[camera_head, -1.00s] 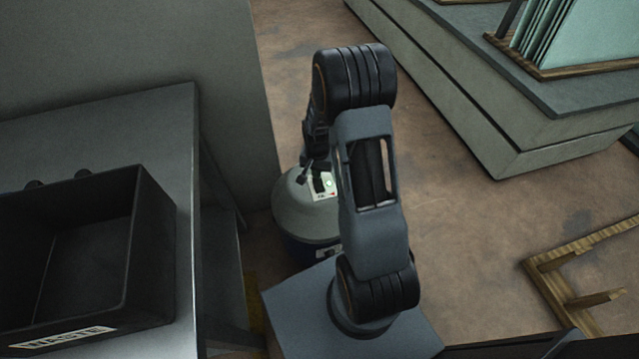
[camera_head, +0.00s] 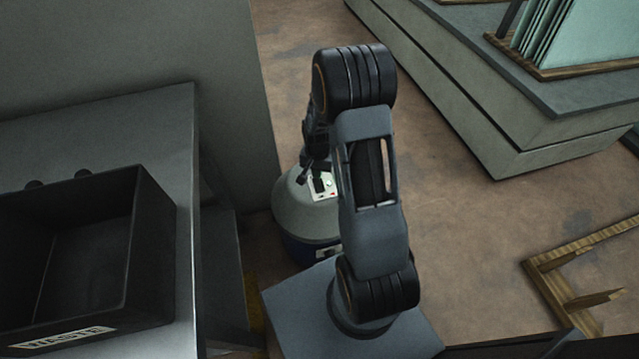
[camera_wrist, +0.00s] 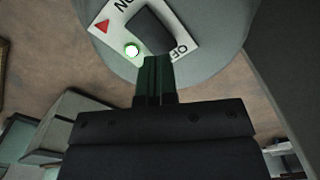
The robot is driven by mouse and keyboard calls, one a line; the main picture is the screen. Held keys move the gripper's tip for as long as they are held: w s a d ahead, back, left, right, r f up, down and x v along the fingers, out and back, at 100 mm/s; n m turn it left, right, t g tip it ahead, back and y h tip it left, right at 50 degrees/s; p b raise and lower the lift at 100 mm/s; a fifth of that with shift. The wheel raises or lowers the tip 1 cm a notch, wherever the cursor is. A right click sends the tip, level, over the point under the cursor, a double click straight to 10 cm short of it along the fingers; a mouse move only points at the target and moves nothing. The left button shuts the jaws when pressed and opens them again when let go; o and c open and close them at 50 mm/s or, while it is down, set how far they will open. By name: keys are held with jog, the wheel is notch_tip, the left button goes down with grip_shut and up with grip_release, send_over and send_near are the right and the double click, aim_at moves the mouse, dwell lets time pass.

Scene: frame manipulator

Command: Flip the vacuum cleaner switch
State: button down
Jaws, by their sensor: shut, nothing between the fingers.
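The vacuum cleaner (camera_head: 297,210) stands on the floor, with a grey domed top and a dark blue lower body, partly hidden behind my arm. Its top also shows in the wrist view (camera_wrist: 215,75). A white switch plate (camera_wrist: 183,48) on the dome carries "ON", "OFF", a red triangle and a bright green-white light (camera_wrist: 132,50). The dark rocker switch (camera_wrist: 150,30) sits in the middle of the plate. My gripper (camera_wrist: 153,62) is shut and empty. Its fingertips are at the rocker's near edge, between the light and "OFF"; I cannot tell whether they touch it.
A grey table (camera_head: 188,130) at the left holds a black bin (camera_head: 150,260) labelled "WASTE". A grey platform (camera_head: 480,120) with a rack of panels stands at the upper right. A wooden frame (camera_head: 545,265) lies at the lower right. Brown floor is clear between.

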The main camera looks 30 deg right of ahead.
jog(key=shift+f+b, duration=1.25)
jog(key=shift+f, duration=0.35)
dwell(0.7)
jog(key=shift+r+p, duration=2.75)
jog(key=shift+r, duration=0.8)
jog(key=s+n, duration=0.1)
jog(key=s+g, duration=0.1)
jog(key=s, duration=0.1)
jog(key=shift+s+a+n, duration=0.2)
jog(key=shift+a+n, duration=0.2)
notch_tip(320, 180, up, 3)
jog(key=s, duration=0.1)
notch_tip(320, 180, up, 24)
jog(key=n+t+p, duration=0.2)
jog(key=n+p, duration=0.4)
jog(key=p, duration=0.4)
send_over(320, 190)
jog(key=s+a, duration=0.7)
jog(key=s, duration=0.3)
notch_tip(320, 190, up, 9)
jog(key=s+a+t+p, duration=0.1)
jog(key=t+p, duration=0.1)
jog(key=shift+s+a+n+t+p, duration=0.25)
jog(key=shift+s+n+t+p, duration=0.05)
jog(key=shift+p, duration=0.1)
